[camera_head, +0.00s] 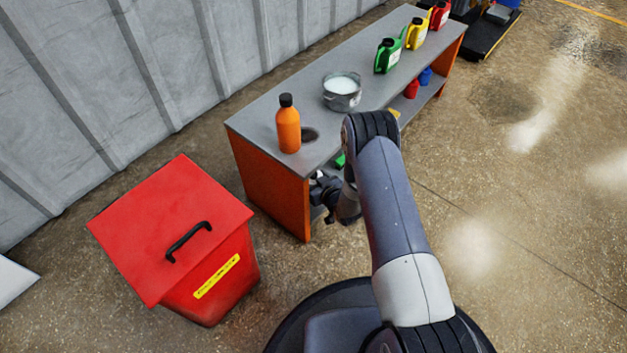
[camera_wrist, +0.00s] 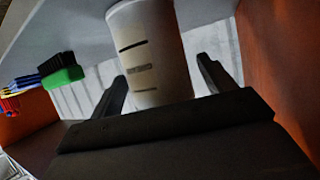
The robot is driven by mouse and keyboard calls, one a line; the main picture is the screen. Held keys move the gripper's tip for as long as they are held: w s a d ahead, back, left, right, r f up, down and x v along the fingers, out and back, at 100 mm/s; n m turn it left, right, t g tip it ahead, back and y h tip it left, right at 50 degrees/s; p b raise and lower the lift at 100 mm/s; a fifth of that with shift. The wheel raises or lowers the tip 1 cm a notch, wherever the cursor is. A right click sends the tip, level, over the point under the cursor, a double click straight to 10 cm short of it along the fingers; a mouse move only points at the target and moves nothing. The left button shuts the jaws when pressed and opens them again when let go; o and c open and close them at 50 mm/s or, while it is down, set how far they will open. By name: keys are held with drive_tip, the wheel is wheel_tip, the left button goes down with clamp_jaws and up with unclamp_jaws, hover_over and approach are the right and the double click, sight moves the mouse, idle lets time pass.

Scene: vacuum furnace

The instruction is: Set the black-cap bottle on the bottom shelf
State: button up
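An orange bottle with a black cap (camera_head: 288,128) stands upright on the grey workbench top (camera_head: 385,75) near its near end. My gripper (camera_head: 322,192) is below the bench top, at the open side of the bench by the orange end panel. In the wrist view, a pale cylinder with dark marks (camera_wrist: 150,50) lies between the two fingers of my gripper (camera_wrist: 163,78). A gap shows beside the right finger, and the fingers look open around it. The cylinder's far parts are hidden, and whether it has a cap cannot be seen. The lower shelf (camera_head: 432,90) is partly visible.
A metal pot (camera_head: 342,91) and green (camera_head: 388,55) and yellow (camera_head: 416,32) jugs stand on the bench. A red lidded bin (camera_head: 205,245) is at left. A green brush (camera_wrist: 62,75) lies left in the wrist view; an orange panel (camera_wrist: 280,60) is close on the right.

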drive_tip(key=shift+s+r, duration=0.1)
drive_tip(key=shift+r, duration=0.1)
drive_tip(key=p+v, duration=0.4)
drive_tip(key=v, duration=0.7)
drive_tip(key=shift+s+d, duration=0.25)
drive_tip(key=shift+s, duration=0.1)
